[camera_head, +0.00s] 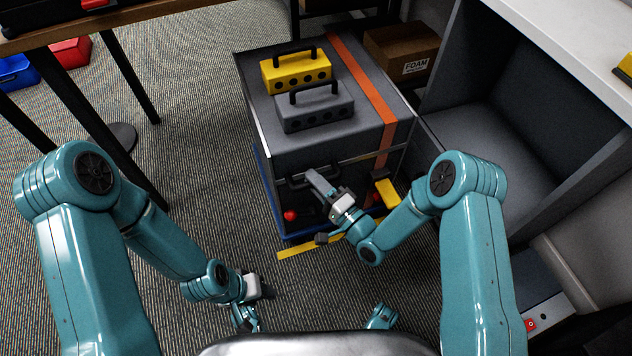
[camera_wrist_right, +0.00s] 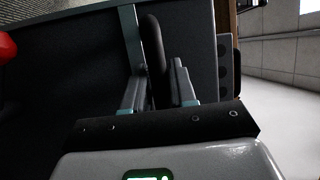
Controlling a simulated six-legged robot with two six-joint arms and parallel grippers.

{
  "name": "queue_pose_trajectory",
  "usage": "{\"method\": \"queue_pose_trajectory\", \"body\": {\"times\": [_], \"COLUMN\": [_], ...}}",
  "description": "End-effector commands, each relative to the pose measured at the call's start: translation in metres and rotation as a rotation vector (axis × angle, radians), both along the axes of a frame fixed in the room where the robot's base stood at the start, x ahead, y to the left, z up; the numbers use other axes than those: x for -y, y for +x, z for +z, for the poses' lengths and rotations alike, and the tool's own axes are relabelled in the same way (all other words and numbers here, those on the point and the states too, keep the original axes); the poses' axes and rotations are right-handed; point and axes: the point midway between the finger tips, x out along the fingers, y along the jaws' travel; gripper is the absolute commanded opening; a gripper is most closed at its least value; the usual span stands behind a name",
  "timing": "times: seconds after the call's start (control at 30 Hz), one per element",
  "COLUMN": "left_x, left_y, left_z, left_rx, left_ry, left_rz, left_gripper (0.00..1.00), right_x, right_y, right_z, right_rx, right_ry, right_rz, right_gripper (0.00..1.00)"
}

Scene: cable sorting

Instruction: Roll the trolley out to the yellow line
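The trolley (camera_head: 262,92) is a dark grey box on a blue base with an orange stripe, half beside the desk bay on the right. Its front edge stands close behind the yellow line (camera_head: 297,250) on the carpet; my right arm covers part of the line. A dark handle bar (camera_wrist_right: 153,55) is on its front. My right gripper (camera_head: 320,185) is at that front; in the right wrist view its fingers (camera_wrist_right: 160,88) stand either side of the bar, with a gap on one side. My left gripper (camera_head: 262,290) hangs low over the carpet; its fingers are unclear.
A yellow toolbox (camera_head: 283,76) and a grey toolbox (camera_head: 310,112) sit on the trolley. A red knob (camera_head: 290,215) and a yellow part (camera_head: 386,192) are at its front. A foam carton (camera_head: 403,48) is behind. Carpet left of the trolley is clear.

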Motion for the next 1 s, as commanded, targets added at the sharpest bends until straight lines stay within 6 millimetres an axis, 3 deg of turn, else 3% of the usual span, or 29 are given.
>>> {"method": "queue_pose_trajectory", "body": {"times": [0.47, 1.0], "left_x": [0.000, 0.005], "left_y": [-0.001, -0.005], "left_z": [0.004, 0.022], "left_rx": [-0.001, -0.008], "left_ry": [0.000, -0.004], "left_rz": [-0.001, -0.019], "left_gripper": [0.46, 0.46], "right_x": [0.010, 0.093], "right_y": [-0.012, -0.107], "right_z": [-0.002, -0.023], "right_rx": [-0.003, -0.003], "right_ry": [-0.001, 0.001], "right_rz": [-0.001, -0.006], "right_gripper": [0.44, 0.44]}}
